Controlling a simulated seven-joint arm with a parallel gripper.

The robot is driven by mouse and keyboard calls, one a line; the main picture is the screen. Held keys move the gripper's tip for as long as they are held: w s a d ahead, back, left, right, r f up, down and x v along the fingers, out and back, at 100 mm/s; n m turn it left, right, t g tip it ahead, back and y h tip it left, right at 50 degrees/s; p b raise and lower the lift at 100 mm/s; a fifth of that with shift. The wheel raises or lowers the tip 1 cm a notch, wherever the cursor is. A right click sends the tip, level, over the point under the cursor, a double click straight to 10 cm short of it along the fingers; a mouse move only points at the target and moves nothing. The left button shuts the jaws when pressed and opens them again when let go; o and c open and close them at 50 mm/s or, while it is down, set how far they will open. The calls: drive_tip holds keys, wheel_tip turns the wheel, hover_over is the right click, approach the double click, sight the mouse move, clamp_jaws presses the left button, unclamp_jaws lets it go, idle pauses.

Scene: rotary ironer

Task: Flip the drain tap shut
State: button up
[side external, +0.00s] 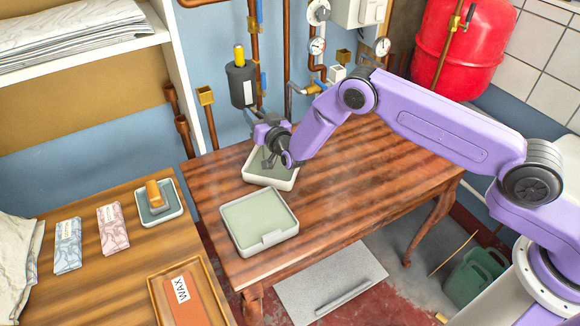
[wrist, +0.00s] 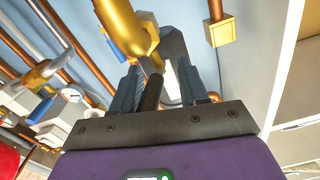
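My gripper (wrist: 158,85) points toward the blue wall, and its two dark fingers stand apart in the wrist view. A brass fitting (wrist: 122,28), seemingly part of the drain tap, is just beyond the fingertips. A dark rod (wrist: 152,95) stands between the fingers, nearer the left one, with a gap at the right one. A grey angled piece (wrist: 173,48) shows behind the fingertips; I cannot tell if it is the tap's lever. In the side view my gripper (side external: 268,150) is low over the far tray, and it and the arm hide the tap.
A dark canister (side external: 241,88) and copper pipes are on the wall close by. A brass pipe end (wrist: 221,31) is right of my gripper. The table's right side is clear.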

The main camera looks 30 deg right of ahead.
drive_tip(key=s, duration=1.8)
drive_tip(key=s+a+r+n+g+y, duration=0.5)
drive_tip(key=s+r+g, duration=0.1)
drive_tip(key=s+g, duration=0.4)
drive_tip(key=shift+r+n+g, duration=0.25)
drive_tip(key=shift+n+g, duration=0.05)
drive_tip(key=shift+n, duration=0.1)
drive_tip(key=shift+a+y, duration=0.1)
drive_tip(key=shift+y, duration=0.2)
